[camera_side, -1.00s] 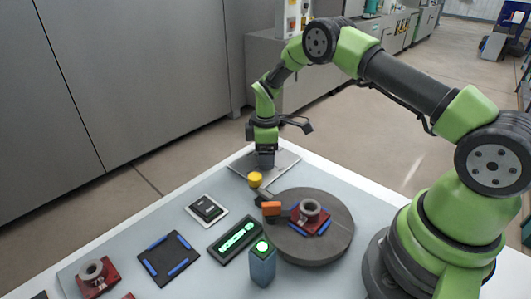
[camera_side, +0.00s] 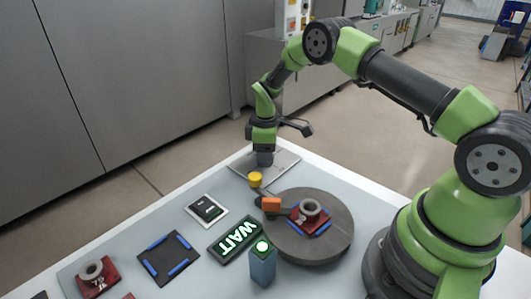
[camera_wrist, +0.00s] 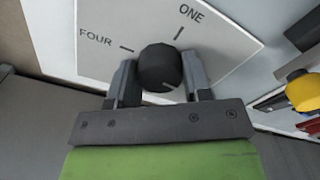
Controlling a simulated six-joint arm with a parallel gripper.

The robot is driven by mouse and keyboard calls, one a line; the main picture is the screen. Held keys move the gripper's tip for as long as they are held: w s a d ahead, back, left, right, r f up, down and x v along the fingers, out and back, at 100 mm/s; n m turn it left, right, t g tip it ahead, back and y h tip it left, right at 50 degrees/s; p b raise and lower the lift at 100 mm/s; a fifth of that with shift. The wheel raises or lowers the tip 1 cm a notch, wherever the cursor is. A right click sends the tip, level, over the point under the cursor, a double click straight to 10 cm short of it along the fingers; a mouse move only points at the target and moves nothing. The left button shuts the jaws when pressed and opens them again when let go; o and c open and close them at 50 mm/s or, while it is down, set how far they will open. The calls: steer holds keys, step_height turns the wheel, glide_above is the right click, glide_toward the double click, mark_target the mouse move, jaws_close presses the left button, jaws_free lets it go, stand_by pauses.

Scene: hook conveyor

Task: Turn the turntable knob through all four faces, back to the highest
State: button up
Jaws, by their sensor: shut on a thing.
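The black knob (camera_wrist: 160,67) stands on a pale plate (camera_wrist: 225,45) marked FOUR and ONE, each with a tick line, in the wrist view. My gripper (camera_wrist: 160,75) has a finger on either side of the knob and is shut on it. In the side view my gripper (camera_side: 264,160) points down onto the same plate (camera_side: 286,167), and the knob is hidden there. The round grey turntable (camera_side: 335,235) carries a red block with a grey ring (camera_side: 311,212), between blue edge strips. The display (camera_side: 237,239) reads WAIT in green.
An orange-ended device (camera_side: 271,204) reaches over the turntable's edge, near a yellow cap (camera_side: 255,179). A blue post with a lit green top (camera_side: 263,268) stands in front. A dark pad (camera_side: 168,257) and another red part (camera_side: 98,275) lie at left.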

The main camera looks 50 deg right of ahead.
steer(key=m, duration=1.2)
steer(key=shift+m, duration=2.1)
steer(key=o, duration=0.9)
step_height(320, 180, up, 10)
